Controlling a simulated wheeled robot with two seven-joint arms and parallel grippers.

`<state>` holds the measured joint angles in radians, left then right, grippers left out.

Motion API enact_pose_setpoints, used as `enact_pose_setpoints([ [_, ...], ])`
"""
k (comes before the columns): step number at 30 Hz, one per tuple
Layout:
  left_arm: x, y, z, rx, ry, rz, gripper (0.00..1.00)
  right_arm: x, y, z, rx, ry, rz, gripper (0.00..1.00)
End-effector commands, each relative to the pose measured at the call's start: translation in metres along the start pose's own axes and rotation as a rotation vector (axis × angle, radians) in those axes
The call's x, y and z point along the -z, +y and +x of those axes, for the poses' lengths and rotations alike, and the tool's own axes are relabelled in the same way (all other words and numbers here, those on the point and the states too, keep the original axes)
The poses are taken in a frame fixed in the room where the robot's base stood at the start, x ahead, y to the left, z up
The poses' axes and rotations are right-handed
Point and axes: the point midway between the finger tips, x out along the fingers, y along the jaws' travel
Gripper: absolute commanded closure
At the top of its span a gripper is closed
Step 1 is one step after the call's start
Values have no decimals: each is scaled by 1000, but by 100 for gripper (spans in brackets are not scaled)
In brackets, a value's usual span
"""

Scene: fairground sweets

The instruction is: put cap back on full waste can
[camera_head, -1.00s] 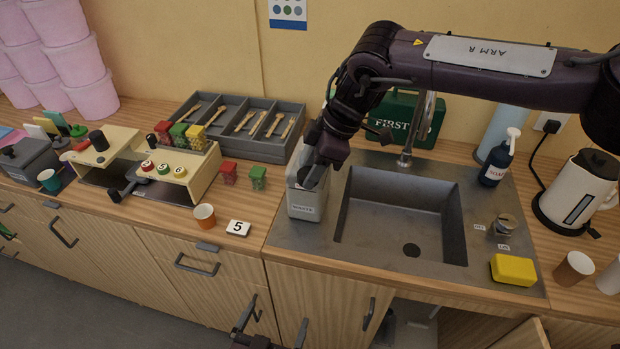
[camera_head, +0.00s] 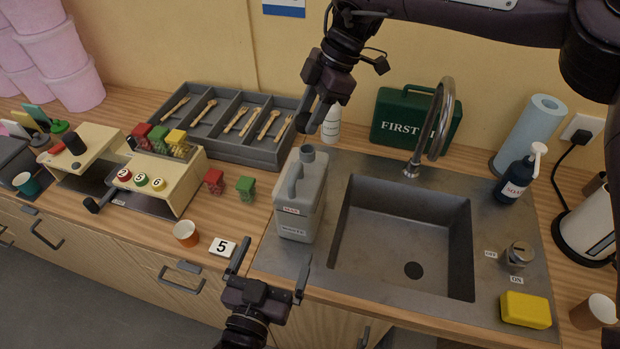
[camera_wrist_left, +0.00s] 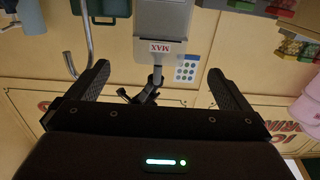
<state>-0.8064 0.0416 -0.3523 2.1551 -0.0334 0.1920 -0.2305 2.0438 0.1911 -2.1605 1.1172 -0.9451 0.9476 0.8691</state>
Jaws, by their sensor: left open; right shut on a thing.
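The grey waste can (camera_head: 303,200) stands upright on the steel surround left of the sink basin. It has a handle, a neck on top and a red MAX label. It also shows in the left wrist view (camera_wrist_left: 165,25). My right gripper (camera_head: 315,118) is above and behind the can, clear of its neck. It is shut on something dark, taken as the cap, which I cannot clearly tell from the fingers. My left gripper (camera_head: 268,268) is open and empty in front of the can, by the counter's front edge.
The sink basin (camera_head: 405,235) and tap (camera_head: 440,130) are right of the can. A white bottle (camera_head: 332,122) stands behind it. A number 5 card (camera_head: 222,247) and an orange cup (camera_head: 186,233) are at its left. A yellow sponge (camera_head: 525,309) lies at the front right.

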Motion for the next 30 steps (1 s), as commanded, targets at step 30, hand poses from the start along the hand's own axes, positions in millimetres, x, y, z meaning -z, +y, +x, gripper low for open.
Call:
enact_pose_setpoints([
  [30,0,0,86,0,2,-1,0,0,0,0,0,0,1,82],
])
